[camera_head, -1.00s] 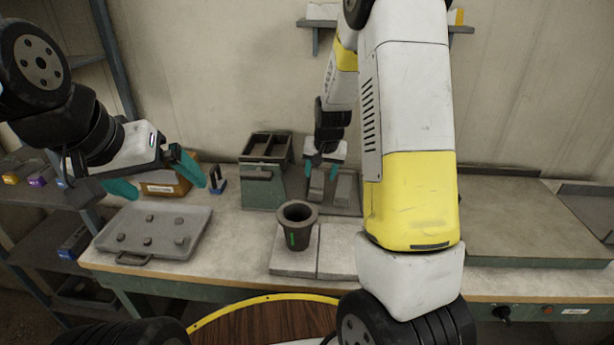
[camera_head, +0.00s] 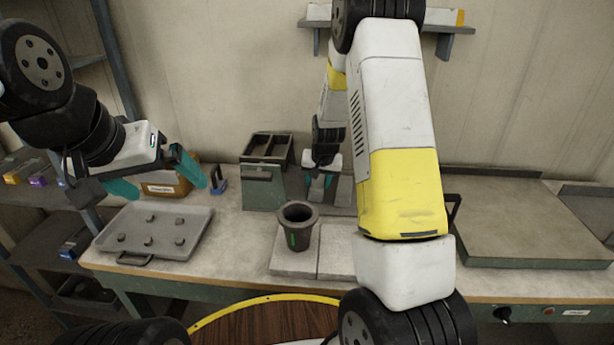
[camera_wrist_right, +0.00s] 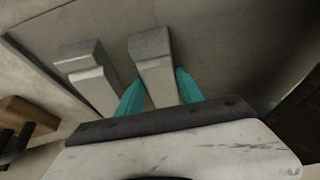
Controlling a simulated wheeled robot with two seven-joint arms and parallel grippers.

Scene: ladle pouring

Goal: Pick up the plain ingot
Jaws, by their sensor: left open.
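Two grey ingots lie side by side on a dark tray. In the right wrist view one ingot (camera_wrist_right: 152,62) lies between the teal fingers of my right gripper (camera_wrist_right: 160,92), and the other ingot (camera_wrist_right: 90,78) lies to its left, outside the fingers. I cannot tell which is the plain one. In the head view my right gripper (camera_head: 319,181) is low over the left ingot and largely hides it; the other ingot (camera_head: 345,190) shows to its right. The fingers flank the ingot closely; whether they grip it is unclear. My left gripper (camera_head: 165,177) is open and empty above the bench.
A green stand (camera_head: 264,188) is left of the ingots. A dark crucible (camera_head: 297,232) stands in front on pale slabs (camera_head: 336,252). A grey tray (camera_head: 197,240) with several small lumps is at left. A large flat plate (camera_head: 530,220) covers the right bench.

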